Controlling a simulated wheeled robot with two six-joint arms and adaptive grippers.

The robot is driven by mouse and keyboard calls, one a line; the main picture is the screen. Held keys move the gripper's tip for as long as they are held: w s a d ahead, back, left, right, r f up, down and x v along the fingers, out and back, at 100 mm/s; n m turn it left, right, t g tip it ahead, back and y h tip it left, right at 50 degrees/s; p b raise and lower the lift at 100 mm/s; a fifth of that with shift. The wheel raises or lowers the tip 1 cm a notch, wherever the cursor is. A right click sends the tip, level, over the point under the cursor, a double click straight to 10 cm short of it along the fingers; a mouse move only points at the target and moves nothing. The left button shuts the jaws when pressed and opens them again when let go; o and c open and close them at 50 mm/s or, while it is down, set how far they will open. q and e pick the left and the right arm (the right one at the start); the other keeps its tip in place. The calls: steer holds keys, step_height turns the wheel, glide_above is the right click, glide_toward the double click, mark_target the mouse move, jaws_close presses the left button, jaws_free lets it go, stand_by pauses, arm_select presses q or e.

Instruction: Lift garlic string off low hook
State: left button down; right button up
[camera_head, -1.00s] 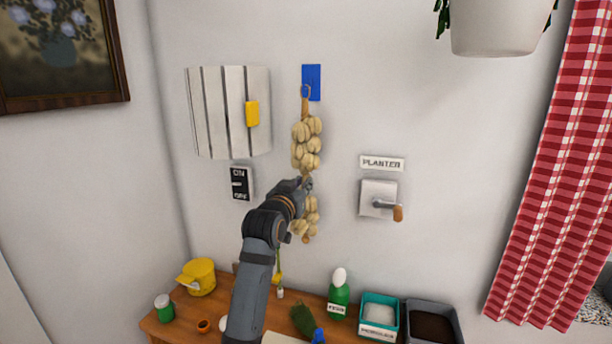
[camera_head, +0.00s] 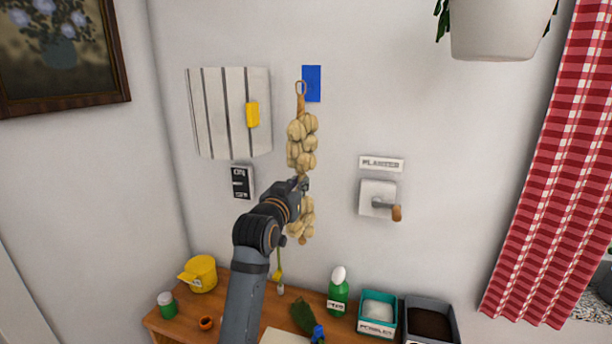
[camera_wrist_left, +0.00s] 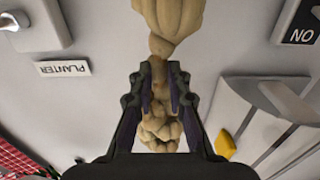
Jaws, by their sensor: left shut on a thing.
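The garlic string (camera_head: 302,145) hangs upright in front of the white wall, with several pale bulbs above and below my left gripper. Its top loop (camera_head: 300,88) shows at the left edge of the blue hook plate (camera_head: 312,84); the hook itself cannot be made out. My left gripper (camera_head: 303,184) is shut on the narrow middle of the string between two bulb clusters. In the left wrist view, the fingers (camera_wrist_left: 159,88) close on both sides of the string's (camera_wrist_left: 165,20) thin neck. My right gripper is not in view.
A white slatted panel (camera_head: 210,112) with a yellow handle and an on/off switch (camera_head: 242,182) are on the left. A planter crank (camera_head: 380,200) is on the right.

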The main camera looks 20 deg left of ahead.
arm_select(q)
steer(key=shift+s, duration=0.5)
steer(key=shift+s+a+p, duration=0.1)
steer(key=shift+s+p, duration=0.25)
steer(key=shift+s, duration=1.65)
steer(key=shift+s, duration=1.9)
